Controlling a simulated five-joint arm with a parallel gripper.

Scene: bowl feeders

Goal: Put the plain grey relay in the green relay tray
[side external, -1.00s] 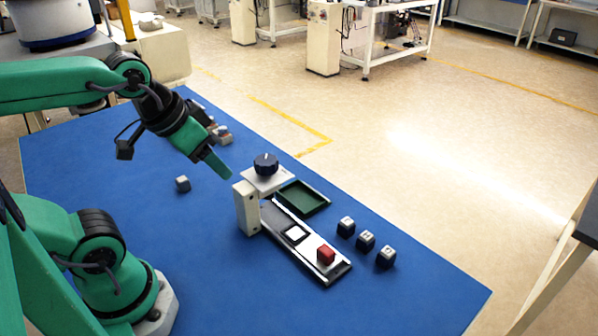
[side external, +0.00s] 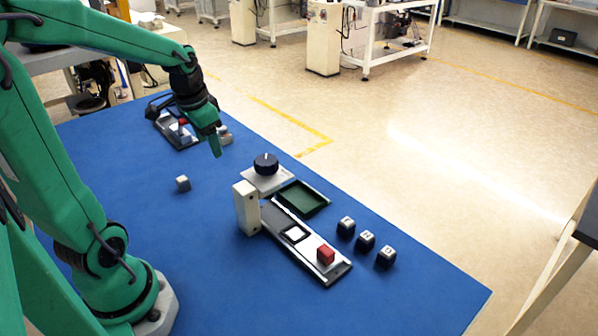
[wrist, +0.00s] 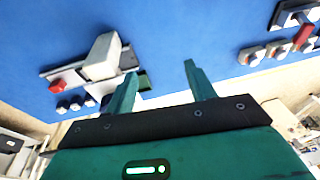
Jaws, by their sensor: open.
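A single small relay (side external: 183,183) with a pale grey top and darker sides sits alone on the blue table, left of the white post. I can make out no marking on it. It does not show in the wrist view. The green relay tray (side external: 302,198) lies empty beside the feeder rail; in the wrist view only a sliver of it (wrist: 145,80) shows beside a finger. My gripper (side external: 216,148) is raised above the table's far part, pointing down, apart from the relay and the tray. In the wrist view its fingers (wrist: 158,80) are spread with nothing between them.
The white post (side external: 246,208) stands upright at the rail (side external: 318,262), which carries a red block (side external: 326,254). Several marked relays (side external: 366,240) sit at right. A second rail (side external: 178,133) lies at the far edge.

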